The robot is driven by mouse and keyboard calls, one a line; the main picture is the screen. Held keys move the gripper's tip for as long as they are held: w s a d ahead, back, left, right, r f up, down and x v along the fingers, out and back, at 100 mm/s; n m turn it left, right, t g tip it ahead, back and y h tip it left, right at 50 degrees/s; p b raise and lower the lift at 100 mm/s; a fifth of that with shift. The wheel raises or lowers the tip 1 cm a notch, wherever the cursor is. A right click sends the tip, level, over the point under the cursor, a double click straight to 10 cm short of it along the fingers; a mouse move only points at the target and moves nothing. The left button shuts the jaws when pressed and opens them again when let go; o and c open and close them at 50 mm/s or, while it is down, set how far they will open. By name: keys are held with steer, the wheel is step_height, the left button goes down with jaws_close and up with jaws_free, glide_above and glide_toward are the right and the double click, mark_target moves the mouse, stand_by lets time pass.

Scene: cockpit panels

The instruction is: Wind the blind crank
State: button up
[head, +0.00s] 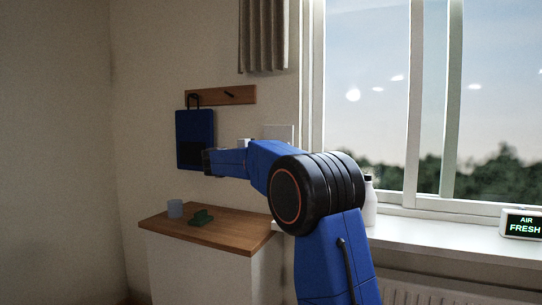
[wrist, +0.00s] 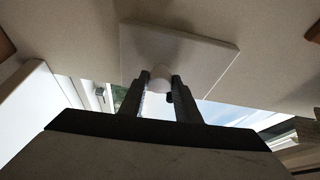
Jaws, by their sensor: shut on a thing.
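In the wrist view my gripper (wrist: 159,82) has its two dark fingers on either side of a small white rounded crank knob (wrist: 160,73). The jaws are shut on this knob. Behind the knob is a pale square plate (wrist: 205,55) on the wall. In the head view a pale plate (head: 280,131) shows on the wall beside the window, partly behind my arm. My fingers and the knob are not clearly visible there. The grey pleated blind or curtain (head: 264,38) hangs at the top, left of the window.
A blue bag or board (head: 188,139) hangs from a wooden rail (head: 236,95). A white bottle (head: 370,204) and an "AIR FRESH" display (head: 522,225) stand on the windowsill.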

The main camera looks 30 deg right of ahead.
steer(key=shift+m, duration=0.7)
steer(key=o, duration=1)
steer(key=shift+s, duration=0.1)
steer(key=shift+o, duration=0.2)
steer(key=v, duration=1.7)
steer(key=shift+a+r, duration=0.2)
steer(key=shift+r, duration=0.25)
